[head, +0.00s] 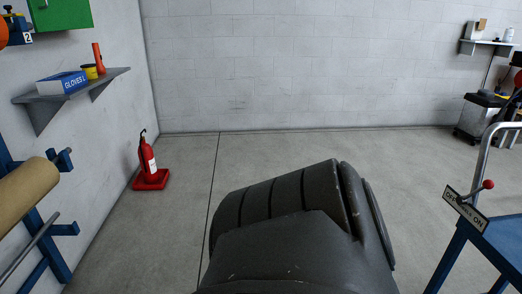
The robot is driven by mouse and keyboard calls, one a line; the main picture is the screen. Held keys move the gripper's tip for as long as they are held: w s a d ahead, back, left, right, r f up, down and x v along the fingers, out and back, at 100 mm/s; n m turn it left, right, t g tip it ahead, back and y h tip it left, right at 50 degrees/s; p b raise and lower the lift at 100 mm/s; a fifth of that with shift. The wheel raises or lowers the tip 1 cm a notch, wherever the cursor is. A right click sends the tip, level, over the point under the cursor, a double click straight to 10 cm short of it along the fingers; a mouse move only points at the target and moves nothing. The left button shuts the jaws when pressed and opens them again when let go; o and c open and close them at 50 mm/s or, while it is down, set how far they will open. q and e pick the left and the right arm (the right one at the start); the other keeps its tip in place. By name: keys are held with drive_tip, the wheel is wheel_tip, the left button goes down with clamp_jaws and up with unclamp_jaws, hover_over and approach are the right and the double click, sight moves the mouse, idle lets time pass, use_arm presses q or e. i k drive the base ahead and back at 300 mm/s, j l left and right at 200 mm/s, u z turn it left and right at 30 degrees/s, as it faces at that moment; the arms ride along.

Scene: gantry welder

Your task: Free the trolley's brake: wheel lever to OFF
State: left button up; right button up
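The trolley (498,238) is at the lower right edge, with a blue frame and a bent metal handle, cut off by the picture edge. A white label plate (450,198) on its near left corner reads OFF at its left end and ON at its right end. The brake lever (474,192) rises from the plate and ends in a red knob (488,184). It leans up and to the right, towards the ON side. The wheels are out of view. Neither of my grippers shows.
A dark rounded body, apparently part of my arm, fills the lower middle. A red fire extinguisher (147,158) stands by the left wall. A blue rack with a brown roll (25,190) is at left. A grey bin (478,115) is at the back right. The middle floor is clear.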

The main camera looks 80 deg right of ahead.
sight(488, 184)
drive_tip(key=l+z, duration=0.1)
drive_tip(key=z, duration=3.8)
